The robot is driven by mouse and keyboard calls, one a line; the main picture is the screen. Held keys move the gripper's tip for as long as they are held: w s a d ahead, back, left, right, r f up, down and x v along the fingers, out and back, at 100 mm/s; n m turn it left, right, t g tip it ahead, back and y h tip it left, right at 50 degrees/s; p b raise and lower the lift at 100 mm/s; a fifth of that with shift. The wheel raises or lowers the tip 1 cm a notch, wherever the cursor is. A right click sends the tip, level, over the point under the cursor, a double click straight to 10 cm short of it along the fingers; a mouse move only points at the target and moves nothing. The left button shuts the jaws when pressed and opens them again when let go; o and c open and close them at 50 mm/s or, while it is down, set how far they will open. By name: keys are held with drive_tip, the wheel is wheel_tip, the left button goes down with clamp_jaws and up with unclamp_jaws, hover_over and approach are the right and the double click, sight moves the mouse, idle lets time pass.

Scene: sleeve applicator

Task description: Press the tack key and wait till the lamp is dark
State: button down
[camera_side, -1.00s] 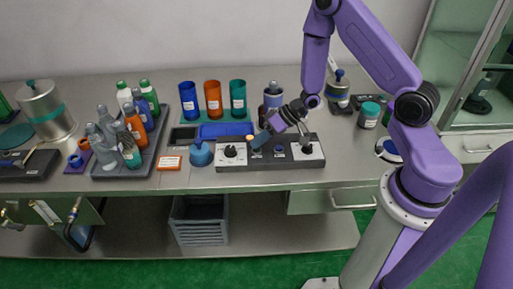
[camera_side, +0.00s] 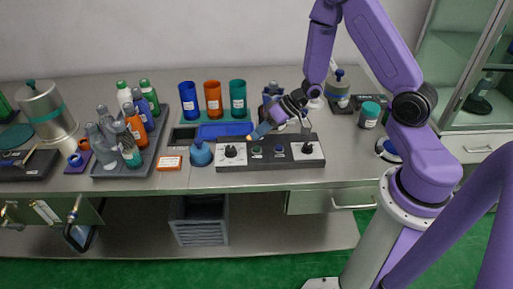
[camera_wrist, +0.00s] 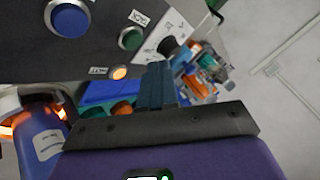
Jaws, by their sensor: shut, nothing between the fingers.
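A dark control panel (camera_side: 270,164) on the bench carries a green button (camera_side: 256,151), a blue button (camera_side: 279,150) and a knob on a white plate at each end. The green button (camera_wrist: 131,38) and blue button (camera_wrist: 70,18) also show in the wrist view. My gripper (camera_side: 258,133) is shut and empty, above the panel's back edge, apart from the buttons. Its closed fingers (camera_wrist: 157,86) show in the wrist view.
Blue, orange and teal cups (camera_side: 213,98) stand behind. A grey tray (camera_side: 112,168) of bottles is farther left. The bench front before the panel is clear.

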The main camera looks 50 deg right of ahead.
sight(259, 148)
drive_tip(key=shift+r, duration=1.65)
idle(1.8)
idle(3.3)
drive_tip(key=shift+a+r+h, duration=0.2)
drive_tip(key=shift+h, duration=0.1)
drive_tip(key=s+a+r+n+g+h, duration=0.1)
drive_tip(key=s+a+r+n+h, duration=0.35)
drive_tip(key=s+r, duration=0.25)
drive_tip(key=s+r+n+g+h, duration=0.1)
drive_tip(key=s+r+n+g, duration=0.1)
drive_tip(key=s, duration=0.8)
drive_tip(key=s+r+n+g, duration=0.2)
drive_tip(key=s+n, duration=0.3)
drive_tip(key=s, duration=0.5)
drive_tip(key=shift+s+d+r+g+h, duration=0.25)
drive_tip(key=shift+s+r+g+h, duration=0.1)
drive_tip(key=shift+r, duration=0.5)
